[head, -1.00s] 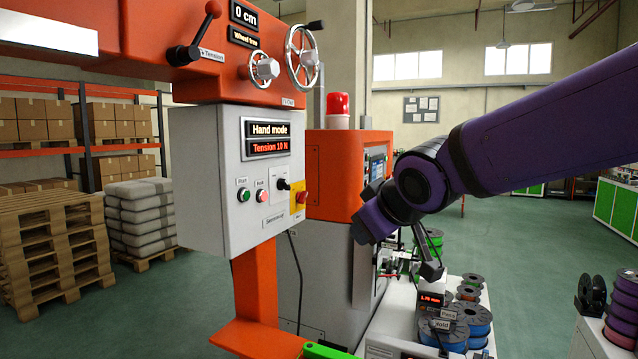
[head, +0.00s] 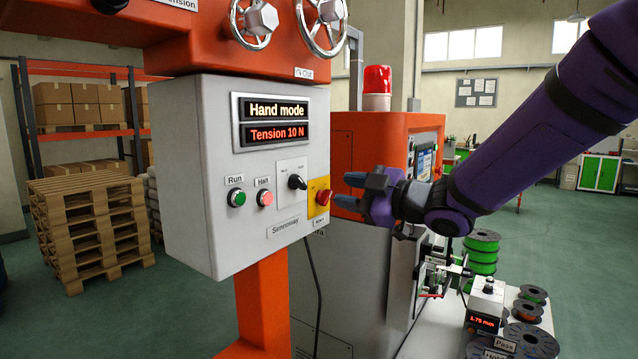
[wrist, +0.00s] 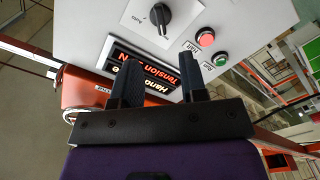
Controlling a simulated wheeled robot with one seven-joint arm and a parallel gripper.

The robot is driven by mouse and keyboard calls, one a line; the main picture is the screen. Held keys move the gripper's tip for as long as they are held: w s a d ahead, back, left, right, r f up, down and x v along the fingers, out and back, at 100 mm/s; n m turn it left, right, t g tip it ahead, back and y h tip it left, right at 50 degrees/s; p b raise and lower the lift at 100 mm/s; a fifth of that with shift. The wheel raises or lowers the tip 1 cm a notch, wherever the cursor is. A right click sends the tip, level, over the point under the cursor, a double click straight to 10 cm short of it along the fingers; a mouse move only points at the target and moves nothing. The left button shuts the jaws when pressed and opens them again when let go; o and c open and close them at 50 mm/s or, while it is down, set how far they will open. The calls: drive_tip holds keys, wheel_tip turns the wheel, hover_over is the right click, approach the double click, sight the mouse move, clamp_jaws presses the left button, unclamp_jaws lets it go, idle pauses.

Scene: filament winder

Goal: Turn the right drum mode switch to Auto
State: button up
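The mode switch (head: 297,182) is a black knob on a white plate, on the front of the grey control box (head: 190,150). It also shows at the top of the wrist view (wrist: 165,14). The box's display (head: 271,110) reads "Hand mode" above "Tension 10 N". My gripper (head: 346,191) is open and empty, right of the switch and apart from it in the head view. In the wrist view its two black fingers (wrist: 160,75) are spread, with the display behind them.
A green Run button (head: 237,198) and a red Halt button (head: 265,198) sit left of the switch. A red emergency button (head: 323,197) on a yellow plate is close on its right. Handwheels (head: 322,22) stand above the box. An orange cabinet (head: 385,165) stands behind.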

sight(303, 184)
drive_tip(key=x, duration=1)
clamp_jaws()
